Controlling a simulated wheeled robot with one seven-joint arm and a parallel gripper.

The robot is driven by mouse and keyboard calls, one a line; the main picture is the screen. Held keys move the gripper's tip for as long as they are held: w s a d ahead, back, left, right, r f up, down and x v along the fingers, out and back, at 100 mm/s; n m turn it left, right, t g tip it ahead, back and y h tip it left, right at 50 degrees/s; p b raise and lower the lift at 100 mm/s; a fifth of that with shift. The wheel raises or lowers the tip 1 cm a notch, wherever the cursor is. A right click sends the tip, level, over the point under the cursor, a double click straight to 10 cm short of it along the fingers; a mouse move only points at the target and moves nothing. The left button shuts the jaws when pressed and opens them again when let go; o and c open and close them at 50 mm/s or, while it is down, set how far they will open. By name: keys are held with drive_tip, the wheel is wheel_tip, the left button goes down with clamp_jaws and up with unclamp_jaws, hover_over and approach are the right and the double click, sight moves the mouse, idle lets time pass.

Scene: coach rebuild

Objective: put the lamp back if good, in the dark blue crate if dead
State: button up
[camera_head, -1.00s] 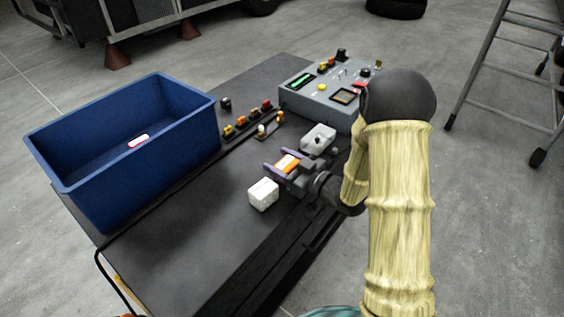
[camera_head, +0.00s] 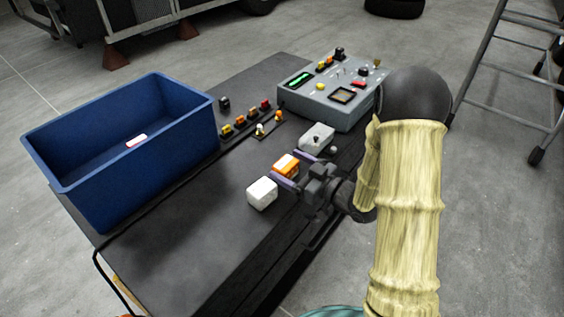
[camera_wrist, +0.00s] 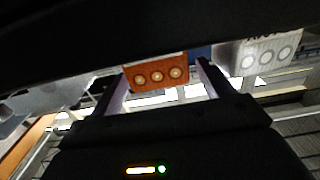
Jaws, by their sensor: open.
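An orange block with a whitish side (camera_head: 285,165) stands on the dark bench. In the wrist view its orange face (camera_wrist: 156,76) shows three round contacts. My gripper (camera_head: 284,178) is open and empty, its fingers pointing at this block. In the wrist view my fingertips (camera_wrist: 160,80) lie to either side of the block. The dark blue crate (camera_head: 78,172) stands at the left of the bench; a small red and white piece (camera_head: 137,140) lies on its floor. I cannot tell which piece is the lamp, or whether any is lit.
A white block (camera_head: 262,193) stands close to the left of my gripper. A pale box with a dark knob (camera_head: 317,137) is behind the orange block. A grey test panel (camera_head: 335,100) stands at the back right. Small coloured parts (camera_head: 246,118) sit in rows mid-bench. The bench front is clear.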

drive_tip(key=v, duration=0.8)
drive_tip(key=shift+s+d, duration=0.15)
drive_tip(key=shift+d, duration=0.05)
